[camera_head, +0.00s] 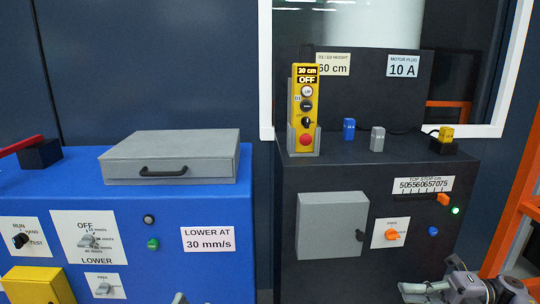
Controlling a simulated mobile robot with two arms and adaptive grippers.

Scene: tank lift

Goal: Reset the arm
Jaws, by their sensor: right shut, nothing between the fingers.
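My right gripper (414,292) shows at the bottom right edge, with its grey arm behind it. Its fingers point left and are shut and empty. It is low in front of the dark cabinet (300,267), below the orange knob (391,234); I cannot tell whether it touches the cabinet.
A yellow pendant (304,110) stands in a holder on the dark cabinet, near blue (348,129) and grey (377,139) plugs. The blue cabinet (180,203) bears a grey case (172,157). An orange frame (507,225) stands close by at the right.

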